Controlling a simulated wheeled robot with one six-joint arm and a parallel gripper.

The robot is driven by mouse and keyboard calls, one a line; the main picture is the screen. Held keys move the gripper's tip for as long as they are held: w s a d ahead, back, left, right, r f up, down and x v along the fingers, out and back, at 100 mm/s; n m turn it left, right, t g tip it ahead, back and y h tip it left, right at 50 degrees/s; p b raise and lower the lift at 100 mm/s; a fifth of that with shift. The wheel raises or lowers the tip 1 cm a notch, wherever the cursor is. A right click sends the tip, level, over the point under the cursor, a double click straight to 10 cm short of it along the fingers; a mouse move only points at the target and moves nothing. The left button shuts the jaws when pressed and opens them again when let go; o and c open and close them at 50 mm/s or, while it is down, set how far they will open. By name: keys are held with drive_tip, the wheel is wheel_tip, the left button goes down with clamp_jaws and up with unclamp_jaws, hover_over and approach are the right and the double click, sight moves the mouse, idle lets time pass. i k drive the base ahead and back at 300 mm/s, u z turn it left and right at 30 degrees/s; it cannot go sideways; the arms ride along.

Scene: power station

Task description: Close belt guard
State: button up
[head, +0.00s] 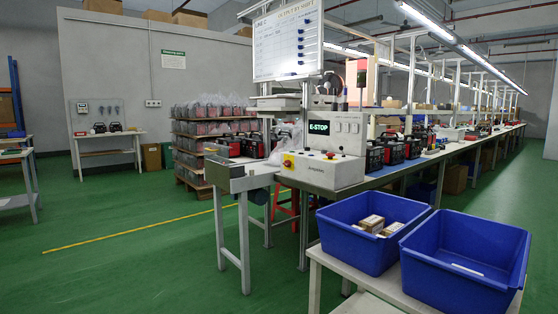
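A long assembly line with a belt (415,160) runs from the middle of the head view away to the back right. Its near end is a grey metal end section (236,182) on legs. A light control box (325,172) stands beside it, with a red button and a yellow-backed switch. My gripper is not in view.
Two blue bins (470,262), one holding small boxes, stand on a light table (318,256) at the front right. A loaded pallet (197,178) stands behind the line's end. Green floor (130,255) is clear at the left, crossed by a yellow line.

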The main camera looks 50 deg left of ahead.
sight(214, 154)
drive_tip(key=u, duration=2.15)
